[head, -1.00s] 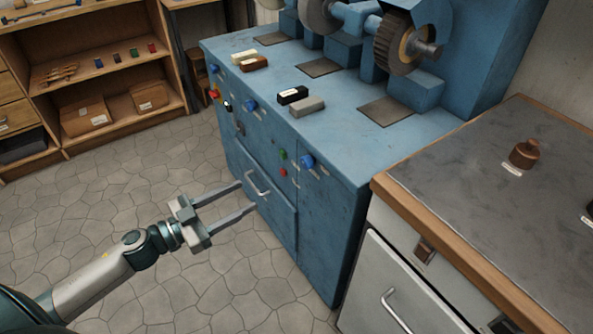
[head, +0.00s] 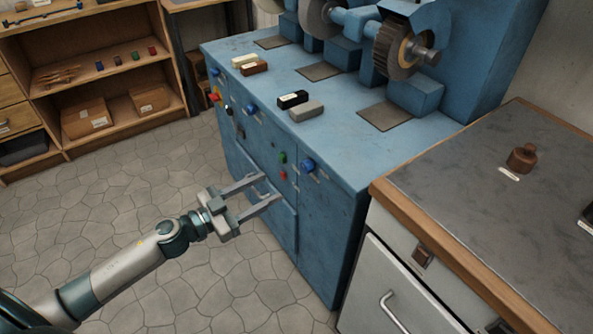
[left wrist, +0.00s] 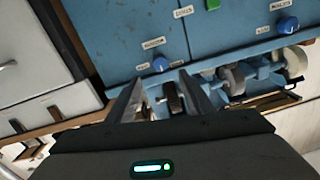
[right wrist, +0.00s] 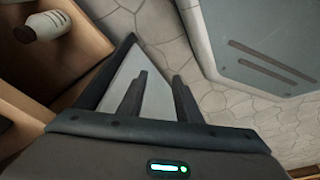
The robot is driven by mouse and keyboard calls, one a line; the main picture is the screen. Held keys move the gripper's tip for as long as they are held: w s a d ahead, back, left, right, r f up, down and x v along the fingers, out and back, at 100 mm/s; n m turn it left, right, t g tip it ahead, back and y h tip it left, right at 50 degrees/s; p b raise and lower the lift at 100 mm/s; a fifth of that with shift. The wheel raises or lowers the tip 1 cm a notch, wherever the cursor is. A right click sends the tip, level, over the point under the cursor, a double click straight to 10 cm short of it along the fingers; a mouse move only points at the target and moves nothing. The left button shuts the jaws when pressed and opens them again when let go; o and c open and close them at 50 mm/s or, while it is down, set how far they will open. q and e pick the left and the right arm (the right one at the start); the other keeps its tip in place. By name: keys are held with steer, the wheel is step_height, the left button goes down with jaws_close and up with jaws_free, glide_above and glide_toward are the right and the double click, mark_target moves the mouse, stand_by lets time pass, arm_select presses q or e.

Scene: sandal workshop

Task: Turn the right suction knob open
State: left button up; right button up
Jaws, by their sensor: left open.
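The right suction knob (head: 308,165) is a blue knob on the front of the blue machine cabinet, near its right end. It also shows in the left wrist view (left wrist: 160,64), beyond and between the finger ends, under a small label too small to read. My left gripper (head: 268,187) is open and empty, in front of the cabinet's drawer, below and left of the knob in the head view, apart from it. My right gripper (right wrist: 160,78) shows only in the right wrist view, fingers apart, nothing between them.
Green and red buttons (head: 283,157) sit just left of the knob. Another blue knob (head: 251,107) is further left. A grey-topped bench (head: 450,180) adjoins on the right. The stone floor in front is clear.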

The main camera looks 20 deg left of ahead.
mark_target(303, 169)
arm_select(q)
steer(key=p+x, duration=0.1)
steer(key=x, duration=0.9)
steer(key=shift+w+d, duration=0.15)
steer(key=shift+w, duration=0.1)
arm_select(e)
steer(key=f, duration=0.1)
steer(key=s+f, duration=0.1)
steer(key=f, duration=0.2)
steer(key=shift+s+d, duration=0.2)
steer(key=shift+d, duration=0.1)
arm_select(q)
steer(key=c, duration=1.1)
arm_select(e)
steer(key=shift+r, duration=0.1)
